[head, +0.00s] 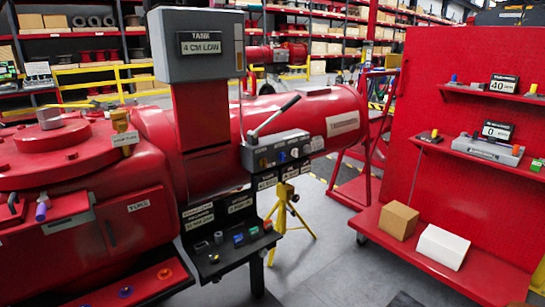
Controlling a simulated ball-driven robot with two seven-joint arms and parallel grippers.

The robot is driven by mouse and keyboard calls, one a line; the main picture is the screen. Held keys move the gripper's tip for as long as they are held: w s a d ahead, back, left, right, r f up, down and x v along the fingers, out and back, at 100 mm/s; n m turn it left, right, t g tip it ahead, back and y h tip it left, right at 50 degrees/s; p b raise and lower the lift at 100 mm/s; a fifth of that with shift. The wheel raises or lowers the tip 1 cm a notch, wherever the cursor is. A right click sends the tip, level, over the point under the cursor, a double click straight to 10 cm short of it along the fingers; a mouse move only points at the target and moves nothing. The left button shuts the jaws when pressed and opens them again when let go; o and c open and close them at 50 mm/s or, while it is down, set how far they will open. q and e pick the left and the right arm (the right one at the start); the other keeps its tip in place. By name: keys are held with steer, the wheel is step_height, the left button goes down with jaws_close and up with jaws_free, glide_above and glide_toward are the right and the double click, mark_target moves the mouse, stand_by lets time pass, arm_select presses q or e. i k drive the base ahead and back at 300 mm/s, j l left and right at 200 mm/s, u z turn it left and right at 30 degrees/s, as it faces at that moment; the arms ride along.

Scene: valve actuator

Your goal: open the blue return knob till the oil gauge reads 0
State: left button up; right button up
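Two displays stand on the red panel's shelves: the upper display (503,84) reads 40 and the lower display (497,131) reads 0. Their small captions are unreadable, so I cannot tell which is the oil gauge. Neither of my grippers is in view.
A grey box (201,45) on a red column reads "4 CM LOW". A black tray (235,250) with small parts sits below the block. Grey floor is clear between.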

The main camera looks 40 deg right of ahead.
mark_target(282, 157)
steer(key=z, duration=1.3)
